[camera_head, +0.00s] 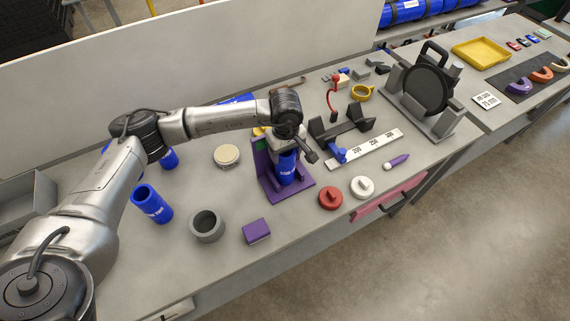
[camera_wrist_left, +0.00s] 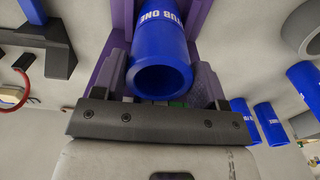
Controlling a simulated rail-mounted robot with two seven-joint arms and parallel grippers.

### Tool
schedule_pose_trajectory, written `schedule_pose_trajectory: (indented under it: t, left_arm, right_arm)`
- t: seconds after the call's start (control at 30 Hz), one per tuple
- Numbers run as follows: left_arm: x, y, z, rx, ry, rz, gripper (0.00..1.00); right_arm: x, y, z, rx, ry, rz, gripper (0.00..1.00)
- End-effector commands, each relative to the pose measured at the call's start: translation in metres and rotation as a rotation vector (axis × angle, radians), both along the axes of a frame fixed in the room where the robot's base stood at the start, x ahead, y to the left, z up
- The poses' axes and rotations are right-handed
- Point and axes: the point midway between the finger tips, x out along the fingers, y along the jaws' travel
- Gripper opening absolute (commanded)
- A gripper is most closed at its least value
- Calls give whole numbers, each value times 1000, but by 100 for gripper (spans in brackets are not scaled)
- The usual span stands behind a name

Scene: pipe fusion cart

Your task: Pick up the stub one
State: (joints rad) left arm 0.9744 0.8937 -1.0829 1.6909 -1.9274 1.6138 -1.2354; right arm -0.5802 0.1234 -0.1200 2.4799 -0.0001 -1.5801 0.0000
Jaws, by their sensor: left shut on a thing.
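The blue stub one (camera_head: 287,168), labelled "STUB ONE" in white, stands in a purple holder (camera_head: 268,180) on the cart top. In the left wrist view the stub (camera_wrist_left: 160,55) shows its open round end and part of the label, with the purple holder (camera_wrist_left: 108,65) around it. My left gripper (camera_head: 288,152) is at the stub's upper end and is shut on it. I cannot tell whether the stub is clear of the holder. My right gripper is not in view.
Other blue pipe pieces (camera_head: 152,204) stand left, near a grey ring (camera_head: 207,226) and a purple block (camera_head: 256,231). A red cap (camera_head: 330,198) and white cap (camera_head: 362,187) lie to the right. A white ruler strip (camera_head: 366,149) and a black clamp (camera_head: 341,128) are behind them.

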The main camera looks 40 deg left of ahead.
Motion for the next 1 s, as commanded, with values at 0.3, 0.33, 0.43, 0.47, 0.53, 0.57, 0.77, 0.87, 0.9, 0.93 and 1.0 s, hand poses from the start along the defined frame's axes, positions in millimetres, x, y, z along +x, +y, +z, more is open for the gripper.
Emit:
schedule_pose_trajectory:
  t: [0.3, 0.33, 0.43, 0.47, 0.53, 0.57, 0.77, 0.87, 0.9, 0.93, 1.0]
  left_arm:
    - [0, 0, 0, 0, 0, 0, 23]
    - [0, 0, 1, 0, -1, 0, 22]
    - [0, 0, 1, 0, -1, 0, 15]
    - [0, 0, 1, 0, -1, 0, 15]
    - [0, 0, 1, 0, -1, 0, 15]
    - [0, 0, 1, 0, -1, 0, 15]
    - [1, 0, 12, 0, -4, 1, 15]
    - [1, 0, 23, 0, -4, 1, 15]
    - [1, 0, 29, -1, -5, 1, 15]
    - [1, 0, 34, 0, -5, 1, 15]
    - [1, -2, 44, -1, -5, -1, 15]
  right_arm:
    - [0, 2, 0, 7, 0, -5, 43]
    - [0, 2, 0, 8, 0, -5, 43]
    - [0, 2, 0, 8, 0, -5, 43]
    - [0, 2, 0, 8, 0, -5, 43]
    - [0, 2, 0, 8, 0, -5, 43]
    - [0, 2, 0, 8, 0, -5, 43]
    - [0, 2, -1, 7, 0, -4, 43]
    - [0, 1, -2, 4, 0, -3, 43]
    - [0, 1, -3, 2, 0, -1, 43]
    - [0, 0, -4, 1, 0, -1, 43]
    - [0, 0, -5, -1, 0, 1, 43]
